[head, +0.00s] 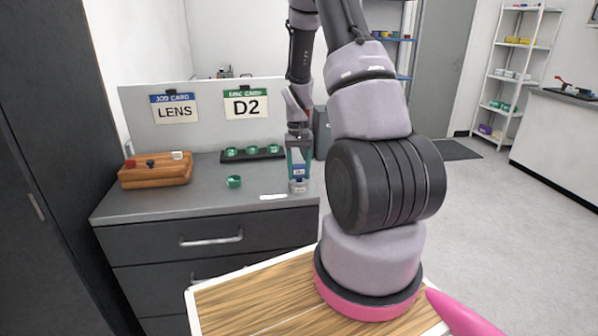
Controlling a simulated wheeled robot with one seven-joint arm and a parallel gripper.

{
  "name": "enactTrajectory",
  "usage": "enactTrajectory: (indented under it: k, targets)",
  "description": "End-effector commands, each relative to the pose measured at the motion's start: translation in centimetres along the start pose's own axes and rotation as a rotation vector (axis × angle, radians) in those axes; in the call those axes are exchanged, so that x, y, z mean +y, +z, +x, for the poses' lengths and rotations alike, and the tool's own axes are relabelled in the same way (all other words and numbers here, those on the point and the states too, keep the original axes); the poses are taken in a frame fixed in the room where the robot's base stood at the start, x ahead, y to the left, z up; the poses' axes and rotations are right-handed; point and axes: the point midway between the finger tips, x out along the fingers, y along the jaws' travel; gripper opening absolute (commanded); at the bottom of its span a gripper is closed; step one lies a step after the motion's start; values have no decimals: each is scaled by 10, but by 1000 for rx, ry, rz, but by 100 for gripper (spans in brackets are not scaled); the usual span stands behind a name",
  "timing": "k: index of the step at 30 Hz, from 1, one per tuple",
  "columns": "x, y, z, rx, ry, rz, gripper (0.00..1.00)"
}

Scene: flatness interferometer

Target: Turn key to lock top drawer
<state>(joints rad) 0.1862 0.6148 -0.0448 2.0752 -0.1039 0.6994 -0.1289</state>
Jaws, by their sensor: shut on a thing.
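The dark grey drawer cabinet (160,208) stands ahead of me, with its top drawer (170,252) pushed in flush and a silver bar handle (212,239) across it. My gripper (299,183) points down at the front right corner of the cabinet top. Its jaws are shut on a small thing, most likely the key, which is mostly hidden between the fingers. I cannot make out the lock or how far the key is turned.
A wooden block (155,172) with small knobs, a dark tray (252,154) of green rings, a loose green ring (234,181) and a white strip (272,197) lie on the cabinet top. A back panel (205,128) carries LENS and D2 cards. Open floor (480,215) lies to the right.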

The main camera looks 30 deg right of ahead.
Motion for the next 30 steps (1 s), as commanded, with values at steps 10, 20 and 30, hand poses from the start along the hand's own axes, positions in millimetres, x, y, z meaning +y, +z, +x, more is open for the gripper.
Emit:
enactTrajectory:
  k: [10, 20, 30]
  targets:
    - [0, 0, 0, 0, 26, -174, 89]
    - [-1, -1, -11, 3, 26, -172, 89]
    - [-3, -1, -77, 5, 26, -174, 89]
